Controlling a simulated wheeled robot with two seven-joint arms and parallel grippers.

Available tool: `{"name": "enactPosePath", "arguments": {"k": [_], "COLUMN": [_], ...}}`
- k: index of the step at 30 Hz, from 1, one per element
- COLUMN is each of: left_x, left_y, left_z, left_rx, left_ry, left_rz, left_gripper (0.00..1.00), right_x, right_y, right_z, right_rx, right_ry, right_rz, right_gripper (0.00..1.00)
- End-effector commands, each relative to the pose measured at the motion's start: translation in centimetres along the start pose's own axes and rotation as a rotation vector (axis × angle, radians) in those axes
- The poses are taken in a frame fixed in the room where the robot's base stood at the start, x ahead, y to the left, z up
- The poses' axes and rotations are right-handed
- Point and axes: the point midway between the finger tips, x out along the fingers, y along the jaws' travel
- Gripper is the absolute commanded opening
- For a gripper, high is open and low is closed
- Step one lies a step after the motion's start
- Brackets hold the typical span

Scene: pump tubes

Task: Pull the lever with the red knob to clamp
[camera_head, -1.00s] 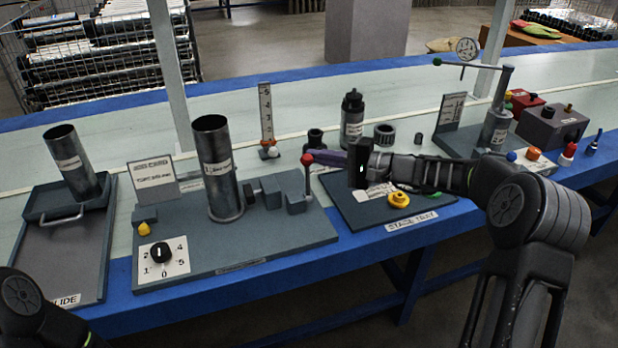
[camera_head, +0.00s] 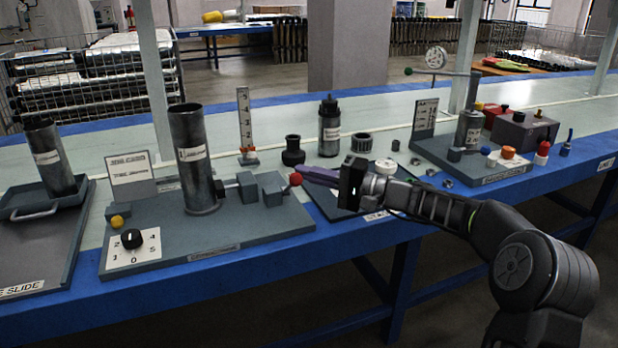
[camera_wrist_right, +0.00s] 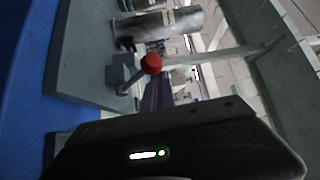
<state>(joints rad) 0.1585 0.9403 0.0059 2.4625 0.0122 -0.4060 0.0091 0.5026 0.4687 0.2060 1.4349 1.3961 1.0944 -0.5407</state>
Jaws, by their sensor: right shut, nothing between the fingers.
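The red knob (camera_head: 295,179) sits at the end of the lever beside the grey clamp block (camera_head: 272,189), to the right of the upright metal tube (camera_head: 193,158). In the right wrist view the red knob (camera_wrist_right: 151,64) tops a short grey lever rod (camera_wrist_right: 132,80). My right gripper (camera_head: 308,174) reaches in from the right with its purple fingers shut and empty. Its fingertips (camera_wrist_right: 156,92) are right by the knob; whether they touch it is unclear. My left gripper is not in view.
A dial (camera_head: 131,239) and a yellow knob (camera_head: 117,222) are on the base plate (camera_head: 235,236) at left. A gauge stand (camera_head: 468,127) is at right.

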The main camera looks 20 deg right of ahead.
Motion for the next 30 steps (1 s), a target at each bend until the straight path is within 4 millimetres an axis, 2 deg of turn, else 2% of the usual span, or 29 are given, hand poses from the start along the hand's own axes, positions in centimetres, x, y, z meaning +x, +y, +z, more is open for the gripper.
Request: {"name": "enactPosePath", "arguments": {"k": [6, 21, 30], "left_x": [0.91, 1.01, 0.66], "left_y": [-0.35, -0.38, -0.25], "left_z": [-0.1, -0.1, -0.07], "left_rx": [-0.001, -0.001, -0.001], "left_ry": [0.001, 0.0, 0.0], "left_rz": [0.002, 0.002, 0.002], "left_gripper": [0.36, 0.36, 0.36], "right_x": [-0.09, -0.07, 0.14], "right_y": [0.84, 1.28, 0.62], "right_z": [0.13, 0.4, 0.3], "right_rx": [0.0, 0.003, 0.004], "right_ry": [-0.001, -0.009, -0.009], "right_rz": [0.0, 0.005, 0.004], "right_gripper": [0.0, 0.0, 0.0]}}
